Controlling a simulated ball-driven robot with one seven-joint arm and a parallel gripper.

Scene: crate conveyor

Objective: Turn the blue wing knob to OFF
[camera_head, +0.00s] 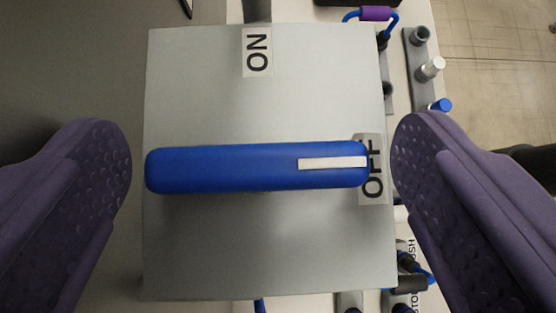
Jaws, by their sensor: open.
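The blue wing knob (230,168) is a long bar lying crosswise over a grey box face (250,255). A white stripe marks its right end, which lies over part of the OFF label (372,185) at the right edge of the box. The ON label (257,52) is at the top of the box. My gripper (260,165) is open, with one purple finger past each end of the knob. Neither finger appears to touch the knob.
Behind the box at right are a blue-and-purple handle (375,13), a white-capped knob (432,68) and a blue-capped knob (440,104). More small fittings show at the lower right. Tiled floor (490,60) shows at the upper right.

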